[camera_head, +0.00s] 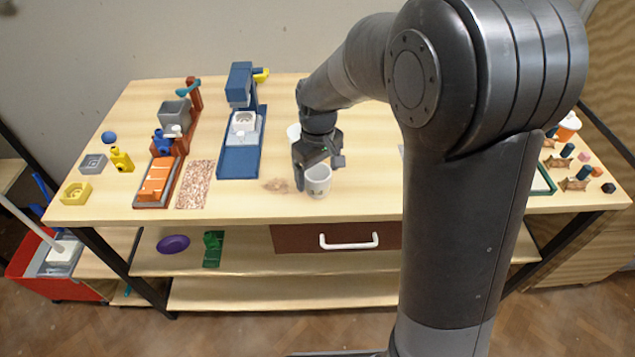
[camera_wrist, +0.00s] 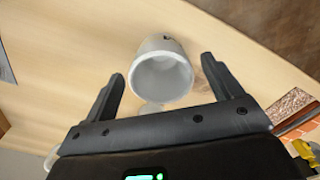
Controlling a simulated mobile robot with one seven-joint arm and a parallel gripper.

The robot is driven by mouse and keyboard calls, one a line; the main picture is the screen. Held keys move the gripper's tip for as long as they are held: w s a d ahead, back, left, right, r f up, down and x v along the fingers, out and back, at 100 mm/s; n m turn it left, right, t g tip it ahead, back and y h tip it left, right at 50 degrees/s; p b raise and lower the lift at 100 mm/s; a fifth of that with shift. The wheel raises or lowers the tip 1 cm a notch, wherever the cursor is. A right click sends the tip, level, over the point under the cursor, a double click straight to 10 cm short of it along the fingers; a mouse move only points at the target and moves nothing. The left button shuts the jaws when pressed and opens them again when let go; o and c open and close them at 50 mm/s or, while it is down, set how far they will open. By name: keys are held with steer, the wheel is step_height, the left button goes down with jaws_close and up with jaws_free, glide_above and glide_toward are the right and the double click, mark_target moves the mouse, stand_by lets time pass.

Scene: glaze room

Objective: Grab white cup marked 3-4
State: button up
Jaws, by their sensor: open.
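A white cup (camera_head: 318,181) stands upright on the wooden table near its front edge. A small dark mark shows low on its side, too small to read. In the wrist view the cup (camera_wrist: 161,72) appears ahead of and between the fingers, with its open mouth toward me. My gripper (camera_head: 316,174) is open at the cup, with one finger on its left side in the head view. In the wrist view my gripper (camera_wrist: 162,78) has a finger on each side, with no clear contact. A second white cup (camera_head: 294,132) stands behind, partly hidden by my arm.
A blue machine (camera_head: 240,150) holding a white piece stands left of the cup. A speckled mat (camera_head: 195,184) and an orange-topped tray (camera_head: 157,180) lie farther left. A drawer with a white handle (camera_head: 348,241) is under the table edge. My arm hides the table's right-centre.

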mark_target(317, 180)
steer(key=shift+f, duration=1.55)
steer(key=c, duration=1.1)
